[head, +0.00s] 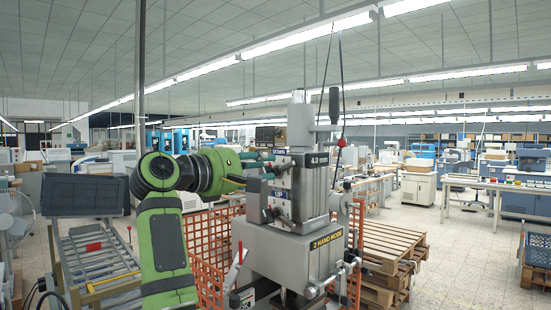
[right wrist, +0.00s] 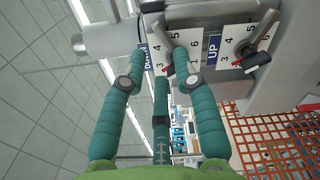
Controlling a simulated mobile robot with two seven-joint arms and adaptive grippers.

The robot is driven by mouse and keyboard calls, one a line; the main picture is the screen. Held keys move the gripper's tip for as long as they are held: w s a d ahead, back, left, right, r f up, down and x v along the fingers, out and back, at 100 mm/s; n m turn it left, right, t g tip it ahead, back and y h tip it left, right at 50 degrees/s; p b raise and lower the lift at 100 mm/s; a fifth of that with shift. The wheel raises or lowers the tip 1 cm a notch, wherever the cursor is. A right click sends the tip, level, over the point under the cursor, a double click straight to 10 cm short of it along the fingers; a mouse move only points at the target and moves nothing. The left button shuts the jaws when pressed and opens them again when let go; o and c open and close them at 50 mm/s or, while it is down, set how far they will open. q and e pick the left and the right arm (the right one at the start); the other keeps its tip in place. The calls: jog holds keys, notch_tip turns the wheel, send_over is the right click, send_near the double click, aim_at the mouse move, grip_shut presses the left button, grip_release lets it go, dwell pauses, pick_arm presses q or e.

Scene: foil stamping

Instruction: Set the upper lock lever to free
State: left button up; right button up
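The grey stamping machine (head: 285,245) stands in front of me, with a "DOWN" plate above an "UP" plate on its head. The upper lock lever (right wrist: 161,35) is a dark grey handle by the scale at "DOWN", tilted, with a red pointer near it. In the head view my gripper mostly hides it. The lower lever (right wrist: 247,47) is by "UP". My right gripper (head: 269,160) reaches in from the left; its teal fingers (right wrist: 161,62) end at the upper lever. Whether they close on it or stand around it I cannot tell. My left gripper is out of view.
A tall handle (head: 334,105) rises at the machine's top. Orange mesh fencing (head: 210,245) and wooden pallets (head: 390,250) stand beside and behind the machine. A roller conveyor (head: 95,262) is at the left. Open floor lies to the right.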

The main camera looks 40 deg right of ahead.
aim_at(285, 164)
jog(key=d+p, duration=0.1)
jog(key=d, duration=0.3)
jog(key=d+p, duration=0.1)
jog(key=shift+w+d+p, duration=0.3)
jog(key=shift+d+p, duration=0.05)
jog(key=shift+d, duration=0.05)
jog(key=shift+s+a, duration=0.1)
grip_shut()
